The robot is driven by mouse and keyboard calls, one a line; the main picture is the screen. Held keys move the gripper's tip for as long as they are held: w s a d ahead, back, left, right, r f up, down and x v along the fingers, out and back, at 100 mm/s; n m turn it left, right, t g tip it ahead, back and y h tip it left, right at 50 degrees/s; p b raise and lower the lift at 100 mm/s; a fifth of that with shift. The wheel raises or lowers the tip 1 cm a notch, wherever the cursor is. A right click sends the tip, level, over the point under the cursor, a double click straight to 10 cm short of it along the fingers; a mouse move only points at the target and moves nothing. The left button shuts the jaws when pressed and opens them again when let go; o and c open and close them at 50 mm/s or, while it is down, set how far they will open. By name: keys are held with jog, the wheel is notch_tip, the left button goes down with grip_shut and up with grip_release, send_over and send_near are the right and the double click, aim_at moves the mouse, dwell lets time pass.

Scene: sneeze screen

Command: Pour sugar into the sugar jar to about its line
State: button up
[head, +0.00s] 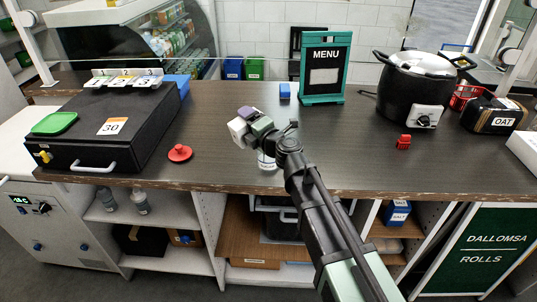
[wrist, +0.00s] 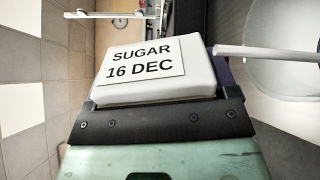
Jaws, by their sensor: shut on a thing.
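My gripper (head: 256,126) is above the counter near its front edge, in the middle of the head view. It is shut on a white sugar pack (head: 237,130). In the wrist view the pack (wrist: 155,65) fills the middle, labelled "SUGAR 16 DEC", held against the dark gripper bar (wrist: 155,122). A thin white strip (wrist: 270,52) runs from the pack's right side to a large pale round shape; I cannot tell if it is a spout or flowing sugar. A small labelled jar (head: 266,161) stands below my gripper, partly hidden by it. Its line and fill level are too small to read.
A menu stand (head: 322,68), black cooker (head: 412,90), small red item (head: 403,142) and OAT box (head: 495,114) stand to the right. The counter left of the jar has free room.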

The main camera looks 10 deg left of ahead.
jog(key=shift+w+d+f+m, duration=0.1)
jog(key=shift+f+m, duration=0.05)
jog(key=shift+m, duration=0.45)
dwell(2.5)
dwell(0.7)
jog(key=shift+w+m+t+h, duration=0.2)
jog(key=shift+m+t+h, duration=0.1)
jog(key=shift+m+t, duration=0.25)
jog(key=shift+w+a+m+t+h, duration=0.2)
jog(key=shift+m+t+h, duration=0.3)
jog(key=shift+m+h, duration=0.05)
jog(key=shift+w+a+m+t+h, duration=0.15)
jog(key=shift+w+m+t+h, duration=0.05)
jog(key=shift+m+t+h, duration=0.3)
jog(key=n, duration=0.1)
jog(key=s+n+g+y, duration=0.1)
jog(key=n, duration=0.1)
jog(key=r+n+g+y, duration=0.1)
jog(key=shift+s+d+n+g+p, duration=0.15)
jog(key=shift+d+n+g+p, duration=0.1)
jog(key=shift+n+p, duration=0.15)
jog(key=shift+s+n+g+y, duration=0.15)
jog(key=shift+n+g+y, duration=0.2)
jog(key=shift+n, duration=0.15)
